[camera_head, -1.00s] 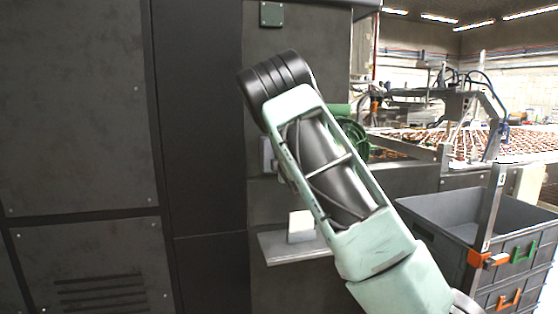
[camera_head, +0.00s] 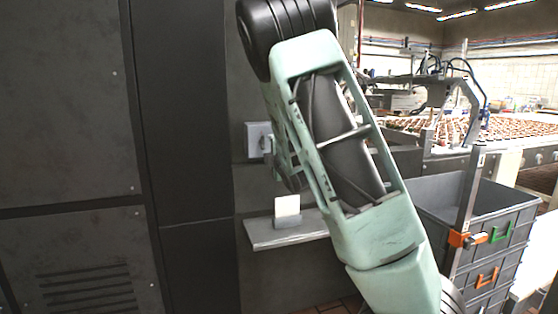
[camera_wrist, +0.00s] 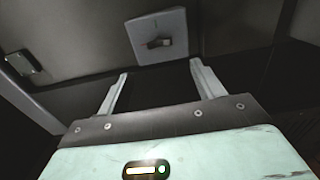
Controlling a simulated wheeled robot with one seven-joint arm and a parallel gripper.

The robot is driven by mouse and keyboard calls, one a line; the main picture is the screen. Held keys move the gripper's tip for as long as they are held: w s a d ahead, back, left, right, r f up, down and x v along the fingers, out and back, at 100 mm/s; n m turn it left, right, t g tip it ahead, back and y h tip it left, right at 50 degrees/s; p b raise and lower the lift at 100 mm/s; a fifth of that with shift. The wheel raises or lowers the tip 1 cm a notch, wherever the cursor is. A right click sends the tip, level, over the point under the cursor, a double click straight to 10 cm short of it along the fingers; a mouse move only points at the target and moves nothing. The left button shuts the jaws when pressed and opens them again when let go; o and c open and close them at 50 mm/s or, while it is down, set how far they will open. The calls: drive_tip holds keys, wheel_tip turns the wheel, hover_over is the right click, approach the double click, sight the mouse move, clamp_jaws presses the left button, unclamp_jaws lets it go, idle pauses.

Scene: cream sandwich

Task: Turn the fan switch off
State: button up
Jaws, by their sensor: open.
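The fan switch (camera_wrist: 158,43) is a small toggle on a pale square plate (camera_wrist: 172,24) on the dark cabinet wall, seen in the wrist view. In the head view a pale switch plate (camera_head: 256,139) shows on the cabinet just left of my arm, partly covered by it. My gripper (camera_wrist: 160,78) is open and empty, its two fingers spread below the switch in the wrist picture and apart from it. In the head view the gripper is hidden behind my arm. I cannot tell the switch's on or off position.
A small grey shelf (camera_head: 268,238) with a white card (camera_head: 287,208) in a holder juts from the cabinet below the plate. Grey stacked crates (camera_head: 510,210) stand at the right. A conveyor with many round items (camera_head: 460,130) lies behind. A metal latch (camera_wrist: 22,63) shows at upper left.

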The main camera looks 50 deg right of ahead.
drive_tip(key=v, duration=0.6)
drive_tip(key=shift+a, duration=0.15)
idle(0.3)
drive_tip(key=w+a+f+m+g+y+p, duration=0.1)
drive_tip(key=w+a+f+y, duration=0.15)
drive_tip(key=a, duration=0.45)
drive_tip(key=w+a+f+m+g+y+p, duration=0.1)
drive_tip(key=a+f+g+y, duration=0.15)
drive_tip(key=a, duration=0.45)
drive_tip(key=s+a+f+m+g+y+p, duration=0.1)
drive_tip(key=s+a+g+y, duration=0.1)
drive_tip(key=a, duration=0.7)
drive_tip(key=s+a+f+m+g+y+p, duration=0.1)
drive_tip(key=s+a+f+g+y, duration=0.15)
drive_tip(key=a, duration=0.55)
drive_tip(key=s+a+r+g+p, duration=0.1)
drive_tip(key=s+a, duration=0.3)
drive_tip(key=s, duration=0.4)
drive_tip(key=s+a+g+p, duration=0.1)
drive_tip(key=s+a+g, duration=0.3)
drive_tip(key=s, duration=0.4)
drive_tip(key=s+a+r+g+p, duration=0.1)
drive_tip(key=s+a+g, duration=0.1)
drive_tip(key=s+a, duration=0.4)
drive_tip(key=s, duration=0.2)
drive_tip(key=shift+s+a+r, duration=0.2)
drive_tip(key=shift+s+r, duration=0.05)
drive_tip(key=shift+r, duration=0.1)
